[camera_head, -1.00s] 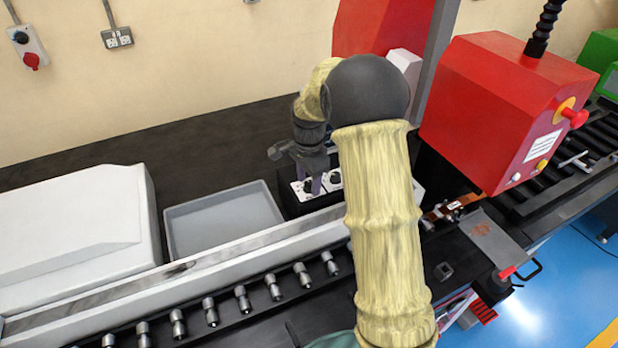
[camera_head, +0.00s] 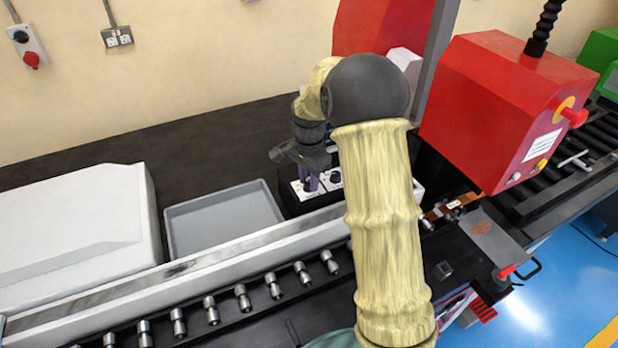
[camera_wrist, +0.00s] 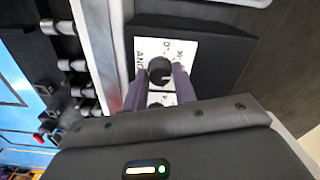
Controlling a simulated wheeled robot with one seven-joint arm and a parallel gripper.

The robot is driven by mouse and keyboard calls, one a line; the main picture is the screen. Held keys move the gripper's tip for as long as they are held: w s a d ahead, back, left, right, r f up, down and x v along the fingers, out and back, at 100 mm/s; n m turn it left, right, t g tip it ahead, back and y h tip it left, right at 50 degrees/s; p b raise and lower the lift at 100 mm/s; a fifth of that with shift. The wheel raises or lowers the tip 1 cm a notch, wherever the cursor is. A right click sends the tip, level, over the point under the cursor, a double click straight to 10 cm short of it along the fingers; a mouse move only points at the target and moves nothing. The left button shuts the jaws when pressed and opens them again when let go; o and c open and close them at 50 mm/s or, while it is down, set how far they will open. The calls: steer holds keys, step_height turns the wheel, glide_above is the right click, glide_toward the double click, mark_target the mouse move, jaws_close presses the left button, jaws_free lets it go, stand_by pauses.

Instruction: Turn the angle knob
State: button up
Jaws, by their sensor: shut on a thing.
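The angle knob (camera_wrist: 160,68) is a round black knob on a white label plate (camera_wrist: 188,50) with partly readable lettering. My gripper (camera_wrist: 160,80) has one finger on each side of the knob and is shut on it. In the head view my gripper (camera_head: 311,184) points down onto the left end of the black control box (camera_head: 292,206). There the fingers mostly hide the knob. A second black knob (camera_head: 336,178) shows just right of my gripper.
A grey tray (camera_head: 222,222) lies left of the control box, with a white housing (camera_head: 75,225) beyond it. A metal rail (camera_head: 210,262) and several rollers (camera_head: 242,297) run in front. A red machine head (camera_head: 500,110) stands at right.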

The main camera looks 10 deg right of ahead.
steer(key=n, duration=0.4)
steer(key=shift+r+p, duration=0.1)
steer(key=shift+p, duration=0.2)
steer(key=n, duration=0.3)
steer(key=shift+n, duration=0.4)
steer(key=n+p, duration=0.1)
steer(key=n, duration=0.5)
steer(key=shift+w+n, duration=0.1)
steer(key=shift+n, duration=0.2)
steer(key=o, duration=1)
steer(key=shift+c, duration=0.2)
step_height(320, 180, up, 17)
steer(key=b, duration=0.2)
steer(key=shift+r, duration=0.2)
steer(key=shift+f, duration=0.1)
